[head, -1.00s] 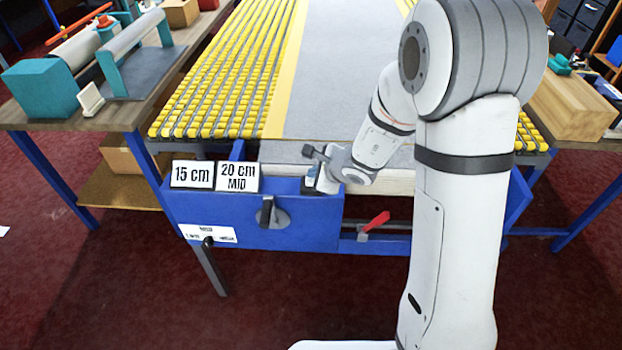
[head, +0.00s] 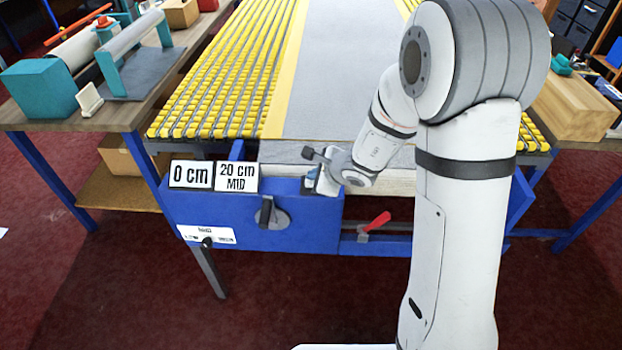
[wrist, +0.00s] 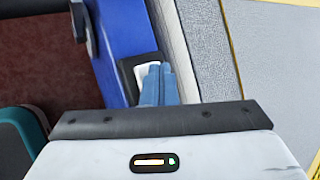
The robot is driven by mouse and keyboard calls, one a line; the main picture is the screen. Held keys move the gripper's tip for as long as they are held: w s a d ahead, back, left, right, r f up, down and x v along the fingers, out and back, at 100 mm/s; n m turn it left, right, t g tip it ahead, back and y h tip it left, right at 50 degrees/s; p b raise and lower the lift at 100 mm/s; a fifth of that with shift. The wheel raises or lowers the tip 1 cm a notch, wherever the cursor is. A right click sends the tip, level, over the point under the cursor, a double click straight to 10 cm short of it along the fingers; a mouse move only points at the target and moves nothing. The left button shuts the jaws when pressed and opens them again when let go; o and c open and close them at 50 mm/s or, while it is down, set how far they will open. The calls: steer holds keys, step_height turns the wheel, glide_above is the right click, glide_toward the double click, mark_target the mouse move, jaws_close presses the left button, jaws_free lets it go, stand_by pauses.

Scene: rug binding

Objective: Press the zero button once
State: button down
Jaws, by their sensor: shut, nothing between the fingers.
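My gripper (head: 312,182) is shut and empty at the right part of the blue machine front, low over its top edge. In the wrist view its closed blue fingers (wrist: 157,85) reach to a white button (wrist: 146,74) in a dark housing on the blue panel. The fingertips overlap the button's edge; whether they still press it I cannot tell. In the head view my wrist hides the button. The left display (head: 190,175) reads "0 cm". The right display (head: 237,178) reads "20 cm MID".
A dark rotary knob (head: 268,213) is on the blue front (head: 310,230), left of my gripper. A red lever (head: 375,222) is lower right. A grey rug (head: 345,75) with yellow binding lies on yellow rollers behind. A side table (head: 115,115) stands at the left.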

stand_by(0.3)
steer(key=shift+r+p, duration=0.65)
steer(key=shift+r, duration=0.35)
step_height(320, 180, up, 5)
steer(key=p, duration=0.3)
steer(key=shift+r, duration=0.1)
stand_by(0.6)
